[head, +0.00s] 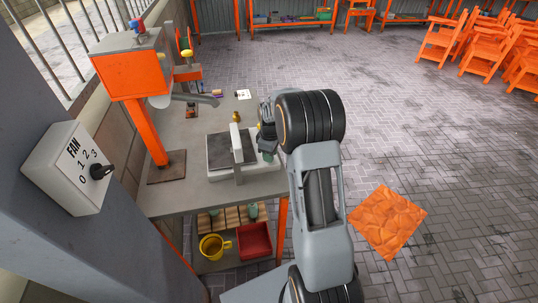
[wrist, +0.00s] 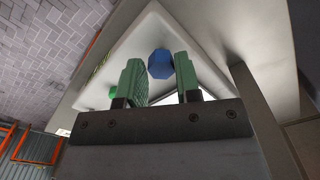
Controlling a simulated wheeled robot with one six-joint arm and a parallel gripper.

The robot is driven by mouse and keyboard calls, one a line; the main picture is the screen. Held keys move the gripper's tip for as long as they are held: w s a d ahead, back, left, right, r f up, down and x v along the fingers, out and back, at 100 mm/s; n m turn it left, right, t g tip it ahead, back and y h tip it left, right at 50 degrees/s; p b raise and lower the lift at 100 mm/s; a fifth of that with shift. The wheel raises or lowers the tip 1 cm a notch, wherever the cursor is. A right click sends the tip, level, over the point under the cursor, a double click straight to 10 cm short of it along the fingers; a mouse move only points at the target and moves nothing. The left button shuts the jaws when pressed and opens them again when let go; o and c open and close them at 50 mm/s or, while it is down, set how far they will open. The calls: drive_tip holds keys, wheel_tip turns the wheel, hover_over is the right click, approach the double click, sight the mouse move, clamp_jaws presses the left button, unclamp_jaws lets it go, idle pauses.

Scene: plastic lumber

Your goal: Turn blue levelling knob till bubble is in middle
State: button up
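The blue levelling knob (wrist: 160,64) is under a corner of the pale instrument base (wrist: 195,22) in the wrist view. My gripper (wrist: 158,62) has its green fingers parted, one on each side of the knob; I cannot tell whether either touches it. In the head view my gripper (head: 267,138) is at the right side of the bench instrument (head: 262,178), which has a dark flat plate (head: 222,152). The knob is hidden there. I cannot make out the bubble in either view.
The instrument stands on a grey workbench (head: 190,200). An orange box on a post (head: 150,135) stands to its left.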

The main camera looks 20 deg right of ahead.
drive_tip(key=o, duration=0.4)
wheel_tip(320, 180, up, 14)
drive_tip(key=shift+b, duration=0.4)
drive_tip(key=shift+f, duration=0.15)
idle(0.5)
drive_tip(key=s+a+m+t, duration=0.2)
drive_tip(key=s+a+m, duration=0.2)
drive_tip(key=s, duration=0.7)
drive_tip(key=s+a+m+t, duration=0.2)
drive_tip(key=s+a+m, duration=0.2)
drive_tip(key=s+a, duration=0.3)
drive_tip(key=s, duration=0.4)
drive_tip(key=shift+s+r+m, duration=0.25)
drive_tip(key=shift+s+m, duration=0.05)
drive_tip(key=shift+m, duration=0.1)
